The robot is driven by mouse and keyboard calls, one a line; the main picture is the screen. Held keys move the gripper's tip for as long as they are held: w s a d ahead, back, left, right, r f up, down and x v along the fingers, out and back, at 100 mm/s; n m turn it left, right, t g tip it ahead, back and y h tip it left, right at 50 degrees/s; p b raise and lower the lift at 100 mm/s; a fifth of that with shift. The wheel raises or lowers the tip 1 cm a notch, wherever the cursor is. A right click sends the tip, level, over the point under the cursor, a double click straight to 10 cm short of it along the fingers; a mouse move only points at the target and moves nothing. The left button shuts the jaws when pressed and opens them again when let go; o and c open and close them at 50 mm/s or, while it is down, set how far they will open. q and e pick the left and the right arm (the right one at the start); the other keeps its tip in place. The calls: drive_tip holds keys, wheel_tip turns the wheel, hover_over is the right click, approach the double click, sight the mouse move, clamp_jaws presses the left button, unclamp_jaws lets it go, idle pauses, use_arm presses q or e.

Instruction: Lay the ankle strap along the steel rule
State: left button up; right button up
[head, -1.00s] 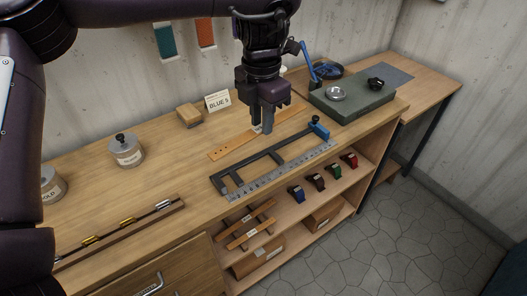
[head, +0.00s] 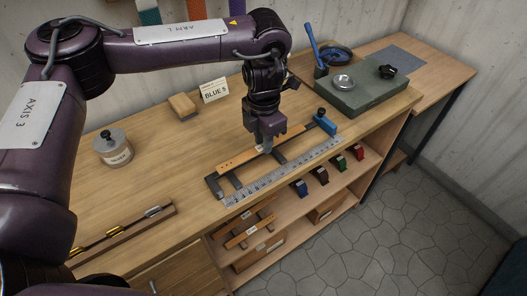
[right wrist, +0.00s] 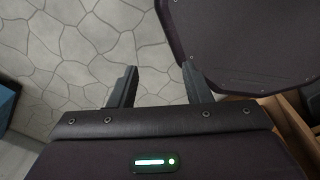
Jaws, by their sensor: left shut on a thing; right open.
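The ankle strap (head: 238,159) is a long tan strip with small holes near its left end. My left gripper (head: 265,149) is shut on it near its middle, pointing down. In the head view the strap lines up with the dark bar of a clamp-like frame and covers part of it; I cannot tell whether it touches. The steel rule (head: 285,172) lies along the bench's front edge, roughly parallel to the strap and just in front of the frame. My right gripper (right wrist: 160,86) is open and empty above the stone floor in the right wrist view.
The dark frame (head: 213,187) has a blue end block (head: 327,125). Behind are a wooden block (head: 183,106), a BLUE card (head: 214,91) and a lidded tin (head: 113,149). Coloured buckled pieces sit on the shelf below.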

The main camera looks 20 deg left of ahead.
use_arm(q)
drive_tip(key=shift+f, duration=0.35)
drive_tip(key=shift+s+f, duration=0.15)
drive_tip(key=shift+f, duration=0.15)
wheel_tip(320, 180, down, 2)
drive_tip(key=shift+f, duration=0.65)
use_arm(e)
drive_tip(key=shift+a, duration=0.55)
